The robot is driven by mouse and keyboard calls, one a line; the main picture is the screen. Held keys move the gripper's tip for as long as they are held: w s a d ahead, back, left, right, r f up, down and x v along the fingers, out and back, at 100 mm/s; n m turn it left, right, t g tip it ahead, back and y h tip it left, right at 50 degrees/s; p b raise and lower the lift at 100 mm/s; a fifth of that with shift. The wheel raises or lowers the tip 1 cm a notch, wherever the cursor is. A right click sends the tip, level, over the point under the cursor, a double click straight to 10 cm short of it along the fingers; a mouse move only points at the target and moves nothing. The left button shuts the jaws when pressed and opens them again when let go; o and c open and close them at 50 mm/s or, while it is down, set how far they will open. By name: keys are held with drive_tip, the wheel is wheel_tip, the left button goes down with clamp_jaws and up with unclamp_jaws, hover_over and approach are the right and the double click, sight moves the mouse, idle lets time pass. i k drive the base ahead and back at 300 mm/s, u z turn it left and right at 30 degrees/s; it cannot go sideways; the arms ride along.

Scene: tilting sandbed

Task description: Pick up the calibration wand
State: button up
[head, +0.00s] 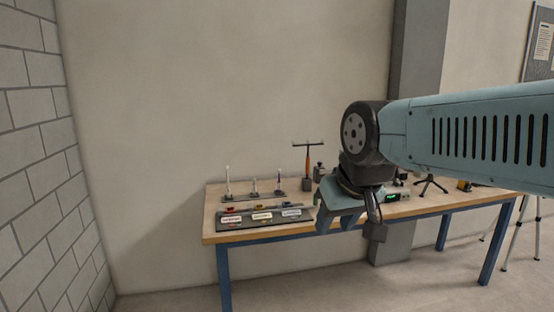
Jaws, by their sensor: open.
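The likely calibration wand (308,160) is a T-shaped tool with an orange-brown handle and a thin dark crossbar on top. It stands upright in a small dark block (307,184) at the back of the table. My gripper (350,228) is open and empty, pointing down over the front part of the table. It is to the right of the wand and lower in the picture, apart from it. My wrist hides the table area just right of the wand.
The wooden table (245,237) has blue legs. A rack with upright white-tipped rods (254,188) and a labelled panel (262,217) occupy its left side. A device with a green display (397,197) and a small black tripod (430,183) stand to the right. A grey pillar (418,50) rises behind.

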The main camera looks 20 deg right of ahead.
sight(293, 142)
drive_tip(key=u, duration=0.05)
drive_tip(key=i, duration=1.6)
drive_tip(key=z, duration=0.6)
drive_tip(key=k, duration=0.8)
drive_tip(key=z, duration=0.25)
drive_tip(key=i, duration=0.8)
drive_tip(key=u, duration=0.1)
